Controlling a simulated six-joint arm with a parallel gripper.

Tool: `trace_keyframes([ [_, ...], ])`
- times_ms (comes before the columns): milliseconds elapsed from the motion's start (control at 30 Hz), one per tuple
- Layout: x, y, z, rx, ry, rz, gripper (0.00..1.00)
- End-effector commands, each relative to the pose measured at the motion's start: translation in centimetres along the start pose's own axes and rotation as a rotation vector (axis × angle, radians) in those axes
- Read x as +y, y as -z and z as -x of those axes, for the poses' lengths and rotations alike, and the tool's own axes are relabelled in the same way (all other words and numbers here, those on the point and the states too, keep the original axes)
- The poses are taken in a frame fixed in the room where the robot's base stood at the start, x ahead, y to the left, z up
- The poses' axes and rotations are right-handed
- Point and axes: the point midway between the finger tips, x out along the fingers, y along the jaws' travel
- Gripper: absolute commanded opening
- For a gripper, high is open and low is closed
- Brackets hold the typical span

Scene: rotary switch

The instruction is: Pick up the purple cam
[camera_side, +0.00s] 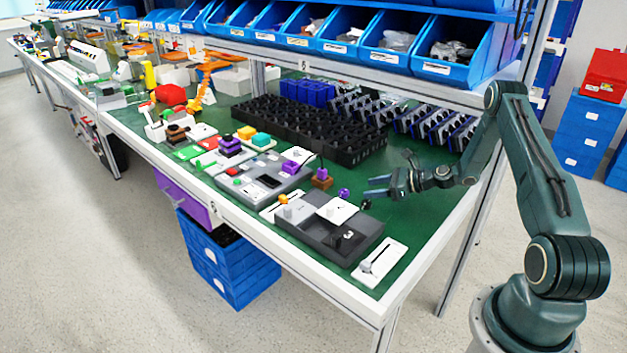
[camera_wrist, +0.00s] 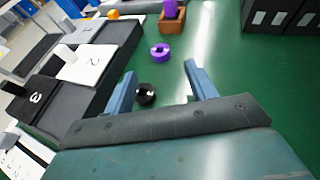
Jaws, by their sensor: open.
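The purple cam (camera_wrist: 160,52) is a small round purple piece with a dark centre, lying on the green tabletop in the wrist view. In the side view it is a small purple spot (camera_side: 343,193), left of my gripper (camera_side: 368,187). In the wrist view my gripper (camera_wrist: 160,72) is open and empty, and the purple cam is just beyond its fingertips, apart from them. A similar black ring (camera_wrist: 146,95) lies nearer, seen between the fingers close to the left one; it also shows in the side view (camera_side: 366,204).
A brown block (camera_wrist: 172,22) with a purple top stands beyond the cam. Grey trays with white plates, one marked 2 (camera_wrist: 88,62), lie to the left. Black bins (camera_wrist: 283,14) are at upper right. Green tabletop (camera_wrist: 240,70) right of the cam is clear.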

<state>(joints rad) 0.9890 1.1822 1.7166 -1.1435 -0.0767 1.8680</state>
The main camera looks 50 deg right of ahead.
Motion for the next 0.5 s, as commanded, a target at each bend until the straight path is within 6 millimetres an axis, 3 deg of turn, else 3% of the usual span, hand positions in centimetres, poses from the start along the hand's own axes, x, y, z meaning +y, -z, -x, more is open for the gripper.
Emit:
trace_keyframes([
  [200,0.0,0.0,-2.1,0.0,-0.001,0.0,0.56],
  [500,0.0,0.0,-2.6,0.0,0.0,0.001,0.56],
])
